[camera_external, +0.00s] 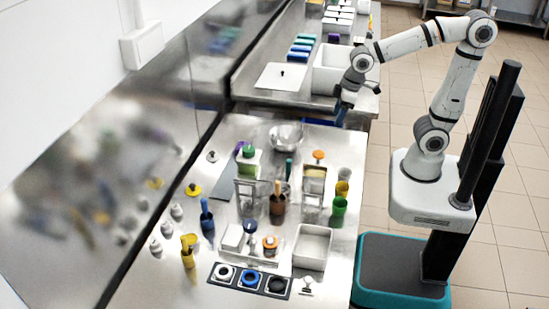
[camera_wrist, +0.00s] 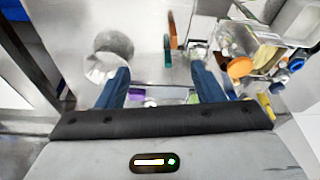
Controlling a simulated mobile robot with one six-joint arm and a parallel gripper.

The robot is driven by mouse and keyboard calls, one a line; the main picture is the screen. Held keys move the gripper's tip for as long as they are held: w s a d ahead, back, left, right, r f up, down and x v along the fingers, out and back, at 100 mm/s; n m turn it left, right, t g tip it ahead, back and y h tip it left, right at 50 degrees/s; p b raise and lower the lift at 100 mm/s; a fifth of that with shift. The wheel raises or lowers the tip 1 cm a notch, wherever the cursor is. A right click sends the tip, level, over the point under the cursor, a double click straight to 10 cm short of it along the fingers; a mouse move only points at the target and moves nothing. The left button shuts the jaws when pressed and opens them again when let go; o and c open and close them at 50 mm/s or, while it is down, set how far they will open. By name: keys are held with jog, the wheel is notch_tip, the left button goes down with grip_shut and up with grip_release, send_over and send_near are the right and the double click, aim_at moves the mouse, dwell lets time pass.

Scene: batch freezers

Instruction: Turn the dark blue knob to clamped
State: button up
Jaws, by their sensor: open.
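A small dark blue knob (camera_external: 250,223) shows on top of a fixture near the front middle of the steel table, beside an orange-topped one. A dark blue knob (camera_wrist: 296,63) also shows at the right side of the wrist view. Its marks and turn position are too small to read. My gripper (camera_external: 342,108) hangs at the table's far right edge, well away from the knob. In the wrist view my gripper (camera_wrist: 162,80) has its two blue fingers spread apart with nothing between them.
A steel bowl (camera_external: 286,136) stands at the back of the table. Green cups (camera_external: 338,212), a white bin (camera_external: 312,246), a brown pot (camera_external: 277,205) and a black panel with round openings (camera_external: 250,281) crowd the front. A white box (camera_external: 332,68) stands on the far counter.

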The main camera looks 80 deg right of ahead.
jog(key=w+a+n, duration=0.2)
jog(key=w+a, duration=0.5)
jog(key=n+y+p, duration=0.3)
jog(key=n, duration=0.2)
send_near(250, 223)
jog(key=p+x, duration=0.1)
jog(key=x, duration=0.7)
jog(key=shift+a+f+p, duration=0.15)
jog(key=shift+f+p, duration=0.15)
jog(key=shift+f, duration=0.05)
jog(key=c, duration=1)
jog(key=shift+o, duration=0.2)
